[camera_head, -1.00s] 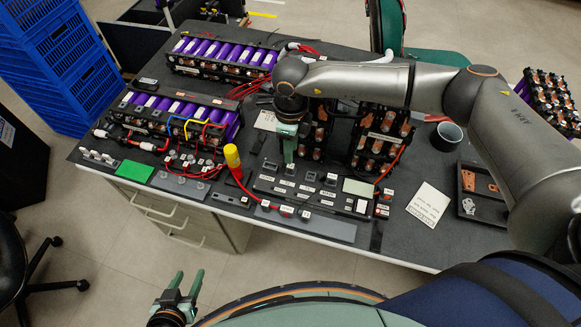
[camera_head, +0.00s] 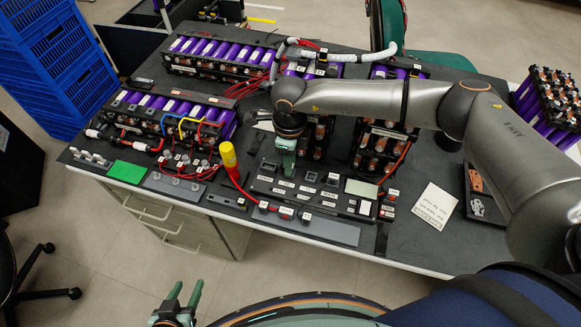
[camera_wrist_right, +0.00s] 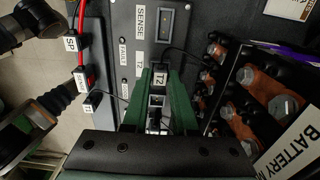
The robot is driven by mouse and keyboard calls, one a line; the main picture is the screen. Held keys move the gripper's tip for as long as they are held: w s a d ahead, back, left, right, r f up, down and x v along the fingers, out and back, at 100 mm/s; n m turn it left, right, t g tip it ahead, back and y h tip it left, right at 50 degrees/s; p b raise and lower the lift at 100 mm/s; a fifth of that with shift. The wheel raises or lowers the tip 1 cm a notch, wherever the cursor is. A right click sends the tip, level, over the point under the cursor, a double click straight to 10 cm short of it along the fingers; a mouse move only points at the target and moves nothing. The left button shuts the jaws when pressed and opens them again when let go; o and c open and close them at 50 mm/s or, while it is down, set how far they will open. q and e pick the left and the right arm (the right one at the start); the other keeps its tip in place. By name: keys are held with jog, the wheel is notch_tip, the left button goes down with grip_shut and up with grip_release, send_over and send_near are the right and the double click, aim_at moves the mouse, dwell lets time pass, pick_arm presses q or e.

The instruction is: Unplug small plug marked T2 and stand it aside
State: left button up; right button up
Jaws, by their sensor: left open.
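In the right wrist view the small dark plug marked T2 (camera_wrist_right: 160,79) is between the two green fingers of my right gripper (camera_wrist_right: 160,85). Whether the fingers press on it is unclear. A thin black cable shows near the plug. A small grey square fitting (camera_wrist_right: 157,100) shows just below the label; I cannot tell whether the plug is seated. In the head view my right gripper (camera_head: 286,165) points down at the back edge of the dark socket panel (camera_head: 300,193) and hides the plug. My left gripper (camera_head: 183,300) is open and empty, off the table's front edge.
Battery modules (camera_head: 205,108) with purple cells stand behind and left. A yellow-topped plug (camera_head: 229,157) with a red cable stands left of the panel. A green pad (camera_head: 127,171) and a grey strip (camera_head: 320,230) lie near the front edge. A paper note (camera_head: 435,203) lies right.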

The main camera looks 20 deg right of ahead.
grip_shut()
jog(key=shift+r, duration=0.15)
jog(key=shift+r+p, duration=1.3)
jog(key=shift+r, duration=0.55)
jog(key=shift+r, duration=0.2)
